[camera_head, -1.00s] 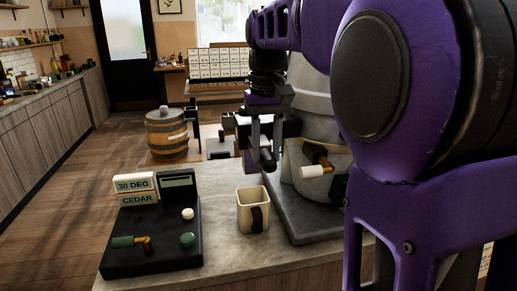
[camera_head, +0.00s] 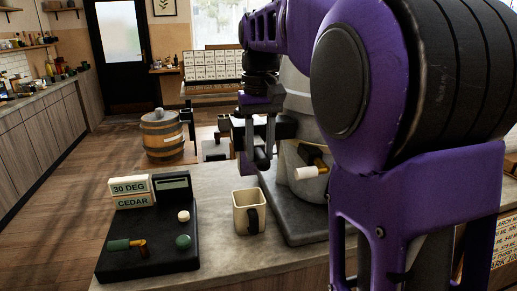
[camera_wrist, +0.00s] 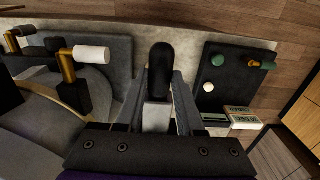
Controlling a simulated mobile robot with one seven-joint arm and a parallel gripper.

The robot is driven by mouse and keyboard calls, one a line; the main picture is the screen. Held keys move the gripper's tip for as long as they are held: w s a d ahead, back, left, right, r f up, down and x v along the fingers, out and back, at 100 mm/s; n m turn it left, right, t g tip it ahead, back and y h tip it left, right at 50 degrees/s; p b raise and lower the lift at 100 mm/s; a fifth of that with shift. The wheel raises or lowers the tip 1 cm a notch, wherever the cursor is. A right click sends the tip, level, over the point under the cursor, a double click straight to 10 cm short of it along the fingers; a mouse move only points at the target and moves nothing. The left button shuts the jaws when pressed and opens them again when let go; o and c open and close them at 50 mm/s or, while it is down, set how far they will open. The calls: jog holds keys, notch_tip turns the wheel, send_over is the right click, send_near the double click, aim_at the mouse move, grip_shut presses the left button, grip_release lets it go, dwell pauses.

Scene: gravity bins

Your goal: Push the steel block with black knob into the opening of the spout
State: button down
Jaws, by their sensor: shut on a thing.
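My gripper (camera_head: 261,140) points down beside the grey dispenser, above and behind the cream mug (camera_head: 240,213). In the wrist view its fingers (camera_wrist: 159,92) are shut on the steel block (camera_wrist: 157,115), whose black knob (camera_wrist: 161,66) sticks out between them. The knob also shows below the fingers in the head view (camera_head: 262,161). Dispenser levers with brass stems and white handles stand to the right of my gripper in the head view, the nearer one (camera_head: 306,172) being clearest. The spout opening is hidden or cannot be made out.
The mug stands on the counter (camera_head: 225,262) by the dispenser's grey base (camera_head: 300,232). A black box (camera_head: 150,235) with green and white knobs and labelled blocks (camera_head: 130,192) is at left. A barrel (camera_head: 162,137) stands behind. The counter between box and mug is clear.

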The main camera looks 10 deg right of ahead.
aim_at(256, 143)
jog(key=shift+s, duration=0.15)
dwell(3.1)
jog(key=shift+w, duration=0.25)
dwell(0.8)
jog(key=shift+s, duration=0.25)
dwell(0.5)
dwell(1.2)
jog(key=shift+w, duration=2.1)
